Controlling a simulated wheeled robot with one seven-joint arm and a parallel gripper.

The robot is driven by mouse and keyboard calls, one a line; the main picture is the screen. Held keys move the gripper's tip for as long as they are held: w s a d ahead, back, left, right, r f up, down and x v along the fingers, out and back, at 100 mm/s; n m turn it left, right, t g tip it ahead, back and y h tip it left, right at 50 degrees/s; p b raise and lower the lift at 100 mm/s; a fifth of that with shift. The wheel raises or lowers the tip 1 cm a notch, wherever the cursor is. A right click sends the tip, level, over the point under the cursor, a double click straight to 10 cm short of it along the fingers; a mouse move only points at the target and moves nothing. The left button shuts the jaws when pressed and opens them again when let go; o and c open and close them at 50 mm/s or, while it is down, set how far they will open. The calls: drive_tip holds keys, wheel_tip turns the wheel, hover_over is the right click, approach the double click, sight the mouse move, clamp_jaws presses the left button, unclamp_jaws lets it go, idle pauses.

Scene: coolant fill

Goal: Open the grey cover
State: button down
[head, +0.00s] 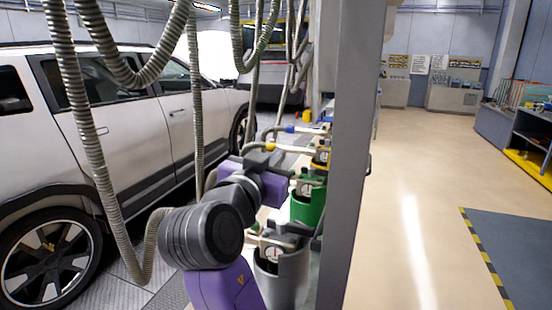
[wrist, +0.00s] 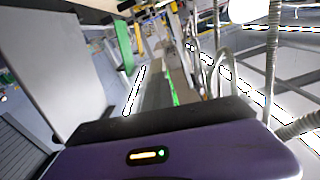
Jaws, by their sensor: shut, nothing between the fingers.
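A grey holder (head: 290,282), cup-shaped and open-fronted, stands at the lower middle of the head view with a round white dial in it. A dark grey flat piece (head: 290,229) lies over its top; I cannot tell for sure whether this is the grey cover, but the holder's top looks covered. My gripper (head: 272,186) is purple and dark, beyond and above the grey holder, near the green holder. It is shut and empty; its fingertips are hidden. In the wrist view, the purple hand (wrist: 180,150) fills the bottom and no grey cover is clearly seen.
A green holder (head: 309,205) and others with yellow and blue parts stand in a row behind the grey one. A grey post (head: 355,150) rises close on their right. Ribbed hoses (head: 72,110) hang at left before a white car (head: 130,115).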

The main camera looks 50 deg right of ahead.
idle(0.8)
drive_tip(key=c, duration=1.5)
unclamp_jaws()
drive_tip(key=shift+b+v, duration=0.9)
drive_tip(key=shift+v, duration=3)
drive_tip(key=shift+c, duration=0.3)
